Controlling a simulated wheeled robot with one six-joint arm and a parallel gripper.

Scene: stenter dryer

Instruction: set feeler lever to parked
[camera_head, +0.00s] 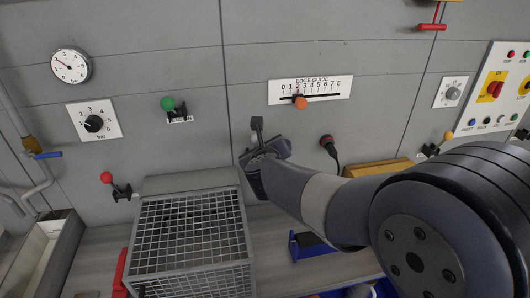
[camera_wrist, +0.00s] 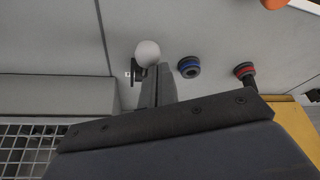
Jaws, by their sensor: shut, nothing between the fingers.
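My gripper (camera_head: 257,124) is shut and empty, in front of the wall below and left of the edge guide. Its fingers also show in the wrist view (camera_wrist: 160,85). A lever with a white ball knob (camera_wrist: 147,53) stands at the fingertips, its dark base (camera_wrist: 136,73) partly hidden by them. I cannot tell whether they touch. In the head view my gripper mostly hides this lever. Other levers have a green knob (camera_head: 168,104), a red knob (camera_head: 107,177) and a yellow knob (camera_head: 448,136). No readable label shows which is the feeler lever.
A wire-mesh box (camera_head: 190,231) stands below left of my gripper. A blue-ringed socket (camera_wrist: 189,67) and a red-ringed plug (camera_wrist: 244,70) are right of the fingers. The edge guide scale (camera_head: 310,89) is above right. A yellow-brown box (camera_head: 377,168) lies behind my arm.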

